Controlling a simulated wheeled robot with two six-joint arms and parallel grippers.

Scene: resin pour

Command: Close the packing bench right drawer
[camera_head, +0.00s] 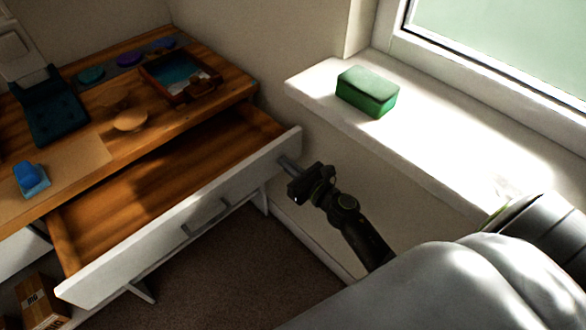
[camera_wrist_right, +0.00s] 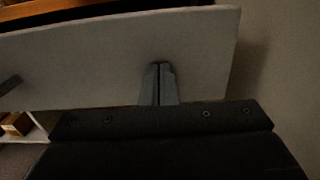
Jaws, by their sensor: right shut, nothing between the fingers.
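The packing bench's right drawer (camera_head: 180,228) is pulled well out in the head view. Its inside is bare wood, and its pale front carries a grey bar handle (camera_head: 205,217). My right gripper (camera_head: 284,162) is shut and empty, with its fingertips at the right end of the drawer front. In the right wrist view the shut fingers (camera_wrist_right: 161,70) point at the pale drawer front (camera_wrist_right: 105,58), close to its right end. I cannot tell for sure whether they touch it. The handle (camera_wrist_right: 9,85) shows at the left edge there. My left gripper is not in view.
The wooden bench top (camera_head: 75,175) holds a brown tray (camera_head: 181,76), a blue item (camera_head: 30,179) and a round wooden piece (camera_head: 131,120). A green block (camera_head: 367,91) sits on the white sill (camera_head: 440,140). A cardboard box (camera_head: 43,300) stands low at left. The floor before the drawer is clear.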

